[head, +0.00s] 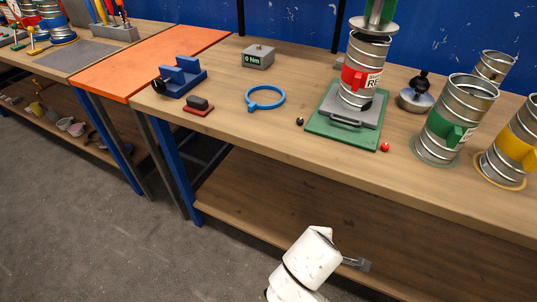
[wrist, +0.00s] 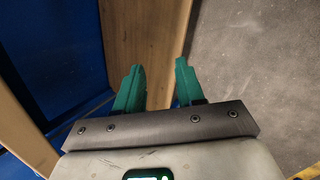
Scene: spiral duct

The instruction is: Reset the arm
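My gripper (wrist: 160,66) shows in the wrist view with its two teal fingers apart and nothing between them, so it is open and empty. In the head view my white arm (head: 311,258) is low at the bottom centre, in front of the workbench (head: 225,118). A grey part at its end points right, and its fingers cannot be made out there. In the wrist view the fingers are over a wooden board and grey floor, touching neither as far as I can tell.
On the bench are a red-banded duct (head: 352,77) on a green base (head: 315,122), a green-banded duct (head: 447,133), a yellow-banded duct (head: 510,150), a blue ring (head: 265,97) and a blue fixture (head: 180,77). A lower shelf (head: 260,195) runs beneath. Grey floor (head: 100,220) is clear at left.

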